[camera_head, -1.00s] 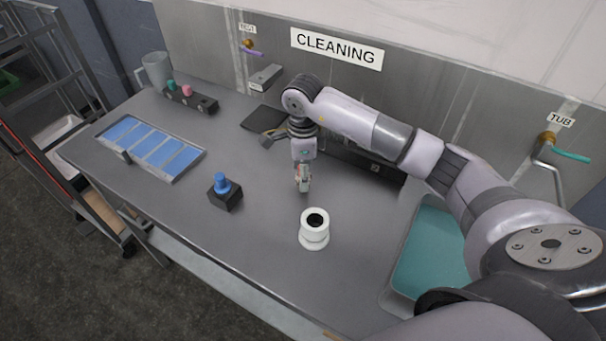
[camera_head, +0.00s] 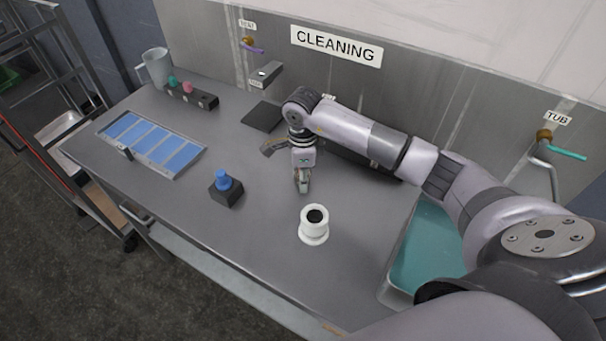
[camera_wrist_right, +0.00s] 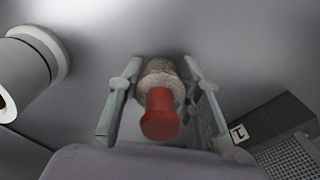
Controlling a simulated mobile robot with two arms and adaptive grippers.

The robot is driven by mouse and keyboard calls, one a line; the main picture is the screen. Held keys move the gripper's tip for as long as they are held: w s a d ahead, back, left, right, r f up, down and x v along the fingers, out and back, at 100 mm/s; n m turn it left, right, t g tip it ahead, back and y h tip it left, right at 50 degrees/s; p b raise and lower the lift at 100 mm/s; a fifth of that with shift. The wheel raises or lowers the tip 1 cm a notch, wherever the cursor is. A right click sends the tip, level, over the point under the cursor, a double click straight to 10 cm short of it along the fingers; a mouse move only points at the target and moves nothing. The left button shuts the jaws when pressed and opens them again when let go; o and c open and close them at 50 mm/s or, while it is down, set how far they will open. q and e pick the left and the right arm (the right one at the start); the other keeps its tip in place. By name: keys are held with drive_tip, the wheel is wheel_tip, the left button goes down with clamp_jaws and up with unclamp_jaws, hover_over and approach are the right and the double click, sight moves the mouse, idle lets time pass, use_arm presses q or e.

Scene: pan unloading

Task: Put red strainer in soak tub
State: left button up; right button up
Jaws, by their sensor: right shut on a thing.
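The red strainer (camera_wrist_right: 160,112) shows in the right wrist view as a red end piece with a speckled grey-beige body behind it. It sits between the two fingers of my right gripper (camera_wrist_right: 160,95), which is shut on it. In the head view my right gripper (camera_head: 303,186) points down over the middle of the counter, behind the white ring-shaped holder; the strainer is hardly visible there. The soak tub (camera_head: 432,250) with teal contents is at the right, partly hidden by my right arm. My left gripper is not in view.
The white holder (camera_head: 314,226) stands just in front of the gripper; it also shows at left in the wrist view (camera_wrist_right: 28,68). A blue knob on a black block (camera_head: 225,188), a blue-celled tray (camera_head: 150,146) and a grey jug (camera_head: 156,68) stand left. A tap (camera_head: 545,145) is above the tub.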

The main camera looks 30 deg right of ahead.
clamp_jaws()
drive_tip(key=shift+r, duration=0.15)
